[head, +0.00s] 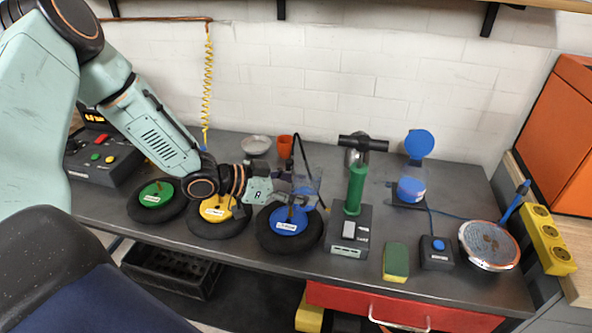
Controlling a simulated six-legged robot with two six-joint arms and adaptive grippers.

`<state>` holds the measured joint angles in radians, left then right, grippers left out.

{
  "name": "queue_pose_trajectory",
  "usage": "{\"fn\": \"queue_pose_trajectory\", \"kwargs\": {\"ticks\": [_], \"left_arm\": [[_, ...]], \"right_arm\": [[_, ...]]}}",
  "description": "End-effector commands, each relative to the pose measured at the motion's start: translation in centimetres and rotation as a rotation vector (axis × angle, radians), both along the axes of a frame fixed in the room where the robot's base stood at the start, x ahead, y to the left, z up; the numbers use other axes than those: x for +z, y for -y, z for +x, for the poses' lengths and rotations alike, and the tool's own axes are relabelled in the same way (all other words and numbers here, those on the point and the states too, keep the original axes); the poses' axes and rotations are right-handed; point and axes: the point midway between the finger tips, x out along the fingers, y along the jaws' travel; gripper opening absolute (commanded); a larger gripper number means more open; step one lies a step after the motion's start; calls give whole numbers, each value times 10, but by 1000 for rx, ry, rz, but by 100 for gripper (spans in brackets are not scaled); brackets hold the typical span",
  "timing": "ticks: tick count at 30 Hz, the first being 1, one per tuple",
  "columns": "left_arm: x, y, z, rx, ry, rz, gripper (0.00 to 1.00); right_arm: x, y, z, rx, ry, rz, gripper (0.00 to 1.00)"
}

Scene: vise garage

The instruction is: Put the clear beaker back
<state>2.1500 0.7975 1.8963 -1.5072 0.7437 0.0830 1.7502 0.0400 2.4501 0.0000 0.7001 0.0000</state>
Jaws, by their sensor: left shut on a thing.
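The clear beaker (312,184) is a faint, see-through vessel above the workbench, near the blue disc. My left gripper (291,191) reaches in from the left and is shut on it. The gripper's fingers cover part of the beaker, and its outline is hard to make out. I cannot tell whether its base touches anything. My right gripper is out of view.
Three black-rimmed discs, green (156,193), yellow (217,209) and blue (287,222), lie along the front of the bench (455,204). A green-handled pump (355,190), a blue-filled vessel (411,186), a sponge (396,262) and a round plate (489,243) stand to the right.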

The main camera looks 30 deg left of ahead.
Motion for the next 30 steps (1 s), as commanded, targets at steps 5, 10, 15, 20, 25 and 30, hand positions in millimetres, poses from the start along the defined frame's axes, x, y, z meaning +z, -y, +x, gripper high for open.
{"fn": "queue_pose_trajectory", "kwargs": {"ticks": [5,10,15,20,25,30], "left_arm": [[7,35,-38,-72,5,-13,21],[2,59,-63,-130,12,-15,21],[-8,72,-78,-165,15,-15,21],[-24,81,-88,-188,17,-15,21],[-44,88,-95,-207,21,-15,21],[-55,92,-99,-217,21,-13,21]], "right_arm": [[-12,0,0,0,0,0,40],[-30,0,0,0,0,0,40],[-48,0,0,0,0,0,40],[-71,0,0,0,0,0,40],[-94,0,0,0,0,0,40],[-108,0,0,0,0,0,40]]}}
